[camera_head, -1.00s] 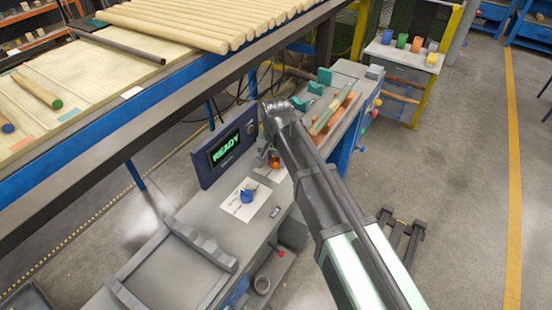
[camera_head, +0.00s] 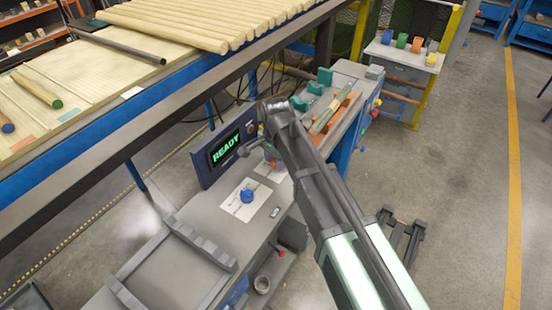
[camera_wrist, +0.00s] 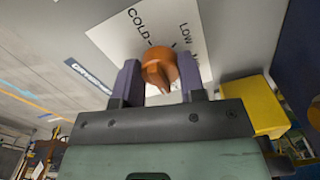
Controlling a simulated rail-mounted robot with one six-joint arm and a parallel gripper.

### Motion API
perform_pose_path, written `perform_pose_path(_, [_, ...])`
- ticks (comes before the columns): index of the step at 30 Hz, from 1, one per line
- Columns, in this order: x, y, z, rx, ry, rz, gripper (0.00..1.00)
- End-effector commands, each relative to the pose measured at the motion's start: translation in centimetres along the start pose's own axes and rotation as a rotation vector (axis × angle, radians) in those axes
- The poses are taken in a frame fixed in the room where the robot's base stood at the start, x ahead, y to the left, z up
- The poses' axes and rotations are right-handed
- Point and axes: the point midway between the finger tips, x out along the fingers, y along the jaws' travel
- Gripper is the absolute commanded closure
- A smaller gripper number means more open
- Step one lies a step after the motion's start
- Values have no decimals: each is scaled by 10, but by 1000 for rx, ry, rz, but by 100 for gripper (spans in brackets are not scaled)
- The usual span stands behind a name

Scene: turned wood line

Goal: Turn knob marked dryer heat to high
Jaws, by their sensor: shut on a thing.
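The orange knob (camera_wrist: 158,66) sits on a white card (camera_wrist: 115,38) in the wrist view. The card reads COLD at the upper left of the knob and LOW at the upper right. No HIGH mark is readable there. A dark label strip (camera_wrist: 88,76) next to the card is too blurred to read fully. My gripper (camera_wrist: 159,78) is shut on the orange knob, one finger on each side. In the head view the orange knob (camera_head: 271,164) is partly hidden behind my gripper (camera_head: 256,150), on the grey bench.
A blue knob (camera_head: 247,196) stands on its own white card, left of the orange one. A display (camera_head: 225,146) reading READY stands behind them. A yellow block (camera_wrist: 252,106) is close to the right of my gripper. Green and orange fixtures (camera_head: 325,105) lie farther along the bench.

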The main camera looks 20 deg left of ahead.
Motion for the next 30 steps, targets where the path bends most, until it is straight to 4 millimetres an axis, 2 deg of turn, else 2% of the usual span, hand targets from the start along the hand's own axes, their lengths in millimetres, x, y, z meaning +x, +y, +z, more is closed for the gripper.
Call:
perform_pose_path(9, [0, 0, 0, 3, 0, 1, 86])
perform_pose_path(10, [0, 0, 0, 3, -1, 1, 60])
perform_pose_path(15, [0, 0, 0, 2, 0, 1, 37])
perform_pose_path(23, [-2, 0, 0, 1, 0, 0, 37])
perform_pose_path(26, [-11, 0, 0, 1, 0, 0, 37])
perform_pose_path(30, [-40, 0, 0, 1, 0, 0, 37])
